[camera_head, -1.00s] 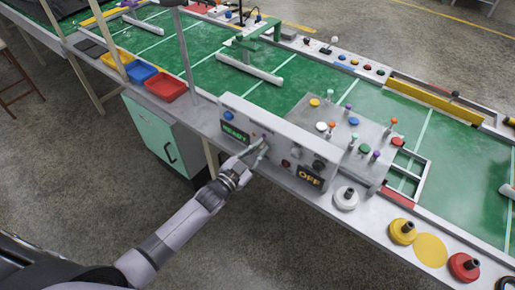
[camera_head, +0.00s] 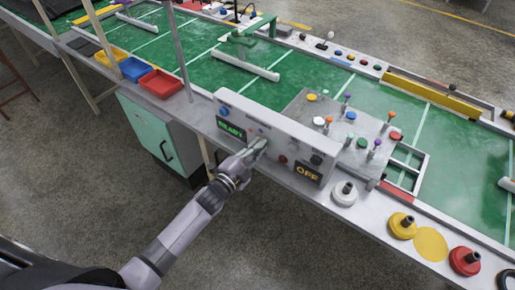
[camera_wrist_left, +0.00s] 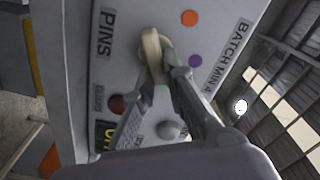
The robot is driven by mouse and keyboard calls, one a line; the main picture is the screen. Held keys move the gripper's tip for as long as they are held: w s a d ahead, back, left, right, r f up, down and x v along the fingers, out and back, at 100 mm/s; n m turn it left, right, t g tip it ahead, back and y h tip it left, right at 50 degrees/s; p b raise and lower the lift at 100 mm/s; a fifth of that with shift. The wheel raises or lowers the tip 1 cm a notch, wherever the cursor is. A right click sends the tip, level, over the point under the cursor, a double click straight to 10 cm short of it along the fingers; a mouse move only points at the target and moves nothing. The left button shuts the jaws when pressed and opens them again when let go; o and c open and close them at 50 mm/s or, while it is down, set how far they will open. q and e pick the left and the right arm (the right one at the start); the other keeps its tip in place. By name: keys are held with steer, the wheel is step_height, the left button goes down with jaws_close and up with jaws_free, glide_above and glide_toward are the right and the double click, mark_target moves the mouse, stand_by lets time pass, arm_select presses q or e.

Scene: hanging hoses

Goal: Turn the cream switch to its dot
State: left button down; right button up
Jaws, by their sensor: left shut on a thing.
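The cream switch (camera_wrist_left: 152,50) is a rounded lever on the pale front face of the control box (camera_head: 266,134). In the wrist view it stands nearly upright, tilted slightly. An orange dot (camera_wrist_left: 189,18) and a purple dot (camera_wrist_left: 195,60) are on the panel to its right. My left gripper (camera_wrist_left: 158,74) is shut on the switch, one finger on each side near its lower part. In the head view my left gripper (camera_head: 258,146) is against the box front and hides the switch. My right gripper is not in view.
The panel has a green "READY" display (camera_head: 231,129), an amber "OFF" display (camera_head: 308,174), a dark red button (camera_wrist_left: 117,104) and a grey knob (camera_wrist_left: 169,130). A grey plate with coloured pegs (camera_head: 335,117) is behind the box. White (camera_head: 344,193) and yellow (camera_head: 402,227) knobs are to the right.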

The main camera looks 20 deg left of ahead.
arm_select(q)
steer(key=shift+f, duration=0.1)
stand_by(0.4)
steer(key=c, duration=1.6)
jaws_free()
steer(key=shift+c, duration=0.2)
steer(key=v, duration=1.2)
